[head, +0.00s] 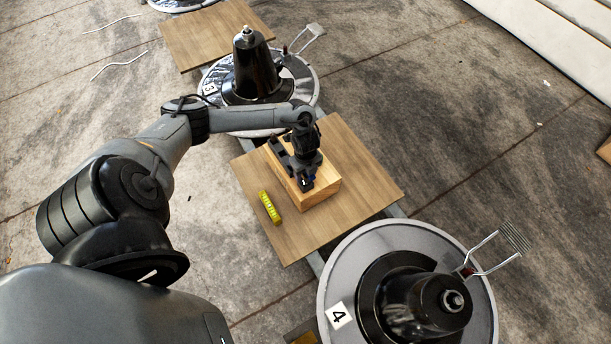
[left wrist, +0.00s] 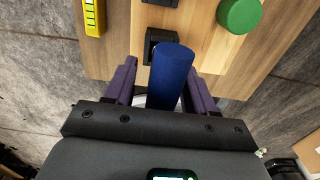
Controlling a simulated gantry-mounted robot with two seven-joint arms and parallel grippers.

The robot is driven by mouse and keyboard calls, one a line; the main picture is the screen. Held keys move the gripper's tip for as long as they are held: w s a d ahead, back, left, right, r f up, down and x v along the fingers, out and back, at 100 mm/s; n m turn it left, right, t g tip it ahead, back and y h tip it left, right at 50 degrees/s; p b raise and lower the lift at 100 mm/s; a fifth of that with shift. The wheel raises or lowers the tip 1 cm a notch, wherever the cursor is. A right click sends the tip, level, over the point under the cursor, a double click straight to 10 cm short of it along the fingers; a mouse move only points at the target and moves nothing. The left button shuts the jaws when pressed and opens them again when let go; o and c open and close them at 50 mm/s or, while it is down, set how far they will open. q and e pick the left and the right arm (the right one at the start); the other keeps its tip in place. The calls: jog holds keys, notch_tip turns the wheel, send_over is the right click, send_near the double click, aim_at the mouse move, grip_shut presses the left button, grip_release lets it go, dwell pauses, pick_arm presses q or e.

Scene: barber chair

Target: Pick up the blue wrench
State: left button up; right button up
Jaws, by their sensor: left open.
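My left gripper (head: 306,183) reaches down over a wooden block (head: 322,193) on a wooden board (head: 358,178). In the left wrist view its two dark purple fingers (left wrist: 161,68) are open, one on each side of a blue cylindrical piece (left wrist: 172,70). The blue piece stands up toward the camera from the block's near edge. No wrench shape can be made out; only this rounded blue piece shows. I cannot tell whether a finger touches it. In the head view only a speck of blue shows by the fingertips. My right gripper is not in view.
A yellow level (head: 269,207) lies left of the block. A green cylinder (left wrist: 239,14) and a black square piece (left wrist: 160,42) are on the block. Round chair bases (head: 340,268) and (head: 215,75) flank the board, with metal footrests sticking out.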

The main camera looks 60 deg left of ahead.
pick_arm(q)
jog(key=shift+c, duration=0.2)
grip_shut()
jog(key=shift+r, duration=0.1)
